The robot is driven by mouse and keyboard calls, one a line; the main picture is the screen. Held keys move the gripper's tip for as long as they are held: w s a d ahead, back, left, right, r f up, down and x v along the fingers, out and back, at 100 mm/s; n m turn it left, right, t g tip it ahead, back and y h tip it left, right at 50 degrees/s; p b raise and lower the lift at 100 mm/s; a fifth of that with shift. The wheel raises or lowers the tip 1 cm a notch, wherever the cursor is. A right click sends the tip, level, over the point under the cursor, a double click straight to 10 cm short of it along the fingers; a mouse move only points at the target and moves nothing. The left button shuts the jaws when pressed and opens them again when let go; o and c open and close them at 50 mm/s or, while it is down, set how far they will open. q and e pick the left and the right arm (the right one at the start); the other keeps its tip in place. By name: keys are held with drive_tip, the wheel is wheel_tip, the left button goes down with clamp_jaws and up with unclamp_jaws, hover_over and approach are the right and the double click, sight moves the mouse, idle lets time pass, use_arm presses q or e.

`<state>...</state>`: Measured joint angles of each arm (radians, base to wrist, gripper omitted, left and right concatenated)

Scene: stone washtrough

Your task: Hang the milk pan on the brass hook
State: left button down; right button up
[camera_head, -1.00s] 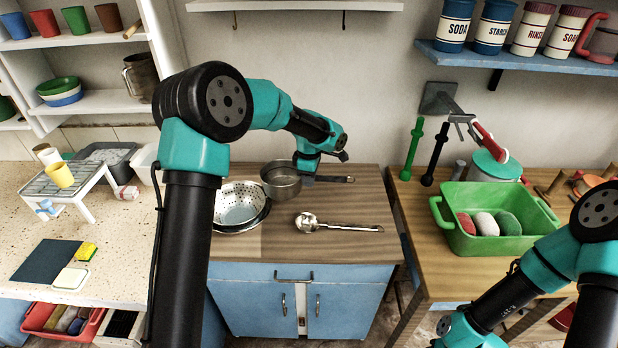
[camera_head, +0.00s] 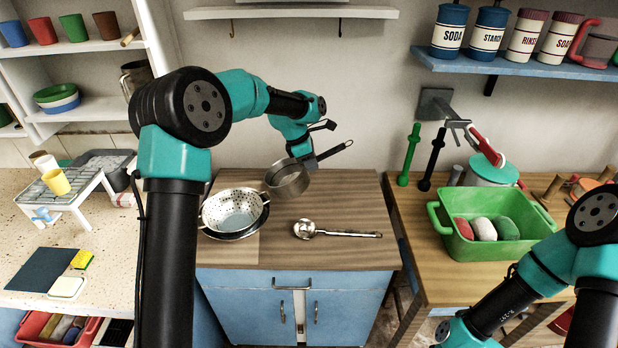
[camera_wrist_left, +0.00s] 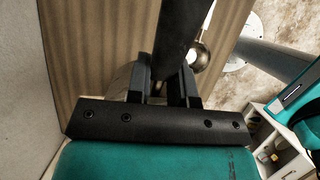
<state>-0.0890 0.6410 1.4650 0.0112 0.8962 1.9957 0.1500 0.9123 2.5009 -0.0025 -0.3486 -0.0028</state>
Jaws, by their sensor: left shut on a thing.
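The milk pan (camera_head: 288,182) is a grey metal pan with a long dark handle that points up and right. My left gripper (camera_head: 312,161) is shut on the handle close to the pan's body. The pan is tilted and held above the wooden counter. In the left wrist view the dark handle (camera_wrist_left: 183,30) passes between the fingers (camera_wrist_left: 172,85). Two small hooks hang under the white wall shelf: a brownish, brass-looking one (camera_head: 232,27) at left and a darker one (camera_head: 340,28) at right. Both are empty and above the pan. My right gripper is out of view.
A colander (camera_head: 233,210) in a bowl stands left of the pan. A ladle (camera_head: 338,233) lies on the counter (camera_head: 350,200). The white shelf (camera_head: 290,13) juts out above. The wall between shelf and counter is clear. A green tub (camera_head: 490,245) stands at right.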

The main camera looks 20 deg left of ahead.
use_arm(q)
drive_tip(key=shift+w+a+r+n+t+y, duration=1)
drive_tip(key=shift+w+a+r+n+t, duration=0.4)
drive_tip(key=shift+a+r+n+t, duration=2.15)
drive_tip(key=shift+w+a+r+n+t+y, duration=1)
drive_tip(key=shift+w+a+r+n+t, duration=0.4)
drive_tip(key=shift+a+r+n+t, duration=2.1)
drive_tip(key=s+a+r+n+y, duration=0.4)
drive_tip(key=a+r+n+y, duration=0.2)
drive_tip(key=a+y, duration=0.3)
drive_tip(key=shift+s+a+r+y, duration=0.25)
drive_tip(key=shift+a+r+y, duration=0.15)
drive_tip(key=shift+a+r, duration=0.35)
drive_tip(key=shift+a+f+g, duration=0.1)
drive_tip(key=shift+f+g, duration=0.05)
drive_tip(key=shift+g, duration=0.1)
drive_tip(key=shift+w, duration=0.1)
drive_tip(key=w+a+f, duration=0.1)
drive_tip(key=w+a, duration=0.1)
drive_tip(key=w, duration=0.7)
drive_tip(key=shift+a+f, duration=0.3)
drive_tip(key=shift+a, duration=0.1)
drive_tip(key=shift+w, duration=0.1)
